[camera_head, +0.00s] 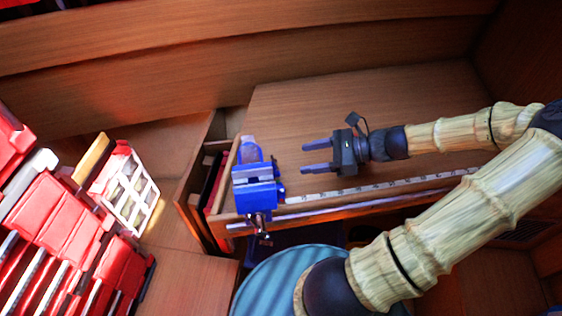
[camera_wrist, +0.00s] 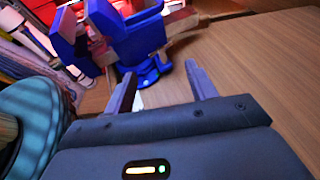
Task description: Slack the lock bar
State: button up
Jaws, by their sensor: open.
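A blue vise (camera_head: 256,187) is mounted at the left end of a wooden workbench (camera_head: 350,100). A dark screw and bar (camera_head: 262,224) hang at its front, below the jaws; this looks like the lock bar, and its exact angle is too small to tell. My gripper (camera_head: 303,159) is open and empty above the bench top, to the right of the vise, with its fingers pointing left at it. In the wrist view the vise (camera_wrist: 140,38) stands beyond my open fingertips (camera_wrist: 160,70), apart from them. The bar cannot be made out clearly there.
A ruler strip (camera_head: 380,187) runs along the bench's front edge. A round blue striped surface (camera_head: 280,280) is in front of the bench. Red cases (camera_head: 60,225) and a white-framed rack (camera_head: 126,190) stand at left. The bench top behind my gripper is clear.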

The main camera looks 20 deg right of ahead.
aim_at(275, 166)
jog(key=x, duration=0.8)
jog(key=c, duration=0.8)
